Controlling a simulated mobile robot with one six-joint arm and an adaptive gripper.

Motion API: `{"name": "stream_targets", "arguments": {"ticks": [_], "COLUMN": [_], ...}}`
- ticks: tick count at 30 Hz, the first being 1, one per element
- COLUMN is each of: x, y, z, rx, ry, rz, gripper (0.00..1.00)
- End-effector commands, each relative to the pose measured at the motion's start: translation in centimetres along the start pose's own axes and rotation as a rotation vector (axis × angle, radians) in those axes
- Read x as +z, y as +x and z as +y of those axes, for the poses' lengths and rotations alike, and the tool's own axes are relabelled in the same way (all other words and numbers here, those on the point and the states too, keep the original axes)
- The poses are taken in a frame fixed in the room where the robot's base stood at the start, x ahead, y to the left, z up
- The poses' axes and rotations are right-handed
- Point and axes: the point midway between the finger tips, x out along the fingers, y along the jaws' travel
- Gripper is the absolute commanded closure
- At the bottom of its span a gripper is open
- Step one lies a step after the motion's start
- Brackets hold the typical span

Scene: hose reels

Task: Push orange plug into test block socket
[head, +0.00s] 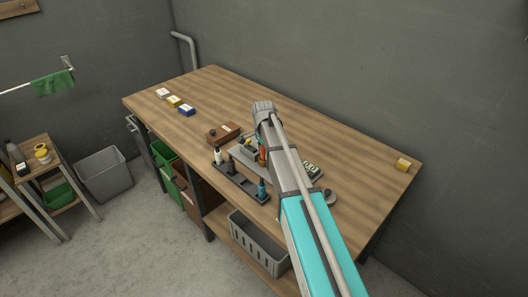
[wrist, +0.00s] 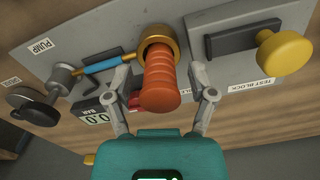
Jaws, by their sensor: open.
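The orange plug (wrist: 160,85) is ribbed and fills the middle of the wrist view. Its far end meets a brass ring socket (wrist: 158,42) on a grey panel marked TEST BLOCK; how deep it sits I cannot tell. My gripper (wrist: 157,76) is open, with one finger on each side of the plug and a visible gap at each side. The gripper's fingers are hidden there.
A yellow knob (wrist: 285,53) with a dark bar stands right of the socket. A dark bottle rack (head: 240,185) stands near the bench's front edge; the bench's right side is mostly clear.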

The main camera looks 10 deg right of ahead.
Motion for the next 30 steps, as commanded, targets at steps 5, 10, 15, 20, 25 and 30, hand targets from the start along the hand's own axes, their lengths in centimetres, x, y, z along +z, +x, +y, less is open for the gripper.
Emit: {"name": "stream_targets", "arguments": {"ticks": [5, 10, 15, 20, 25, 30], "x": [0.0, 0.0, 0.0, 0.0, 0.1, 0.1], "y": [-1.7, -3.2, -4.6, -5.9, -7.4, -8.8], "z": [0.0, 0.0, 0.0, 0.0, 0.0, 0.0], "rx": [0.0, 0.0, 0.0, 0.0, 0.0, 0.0], "ry": [0.0, 0.0, 0.0, -0.001, -0.001, -0.001], "rz": [0.0, 0.0, 0.0, 0.0, 0.0, 0.0], "gripper": [0.28, 0.28, 0.28, 0.28, 0.28, 0.28]}}
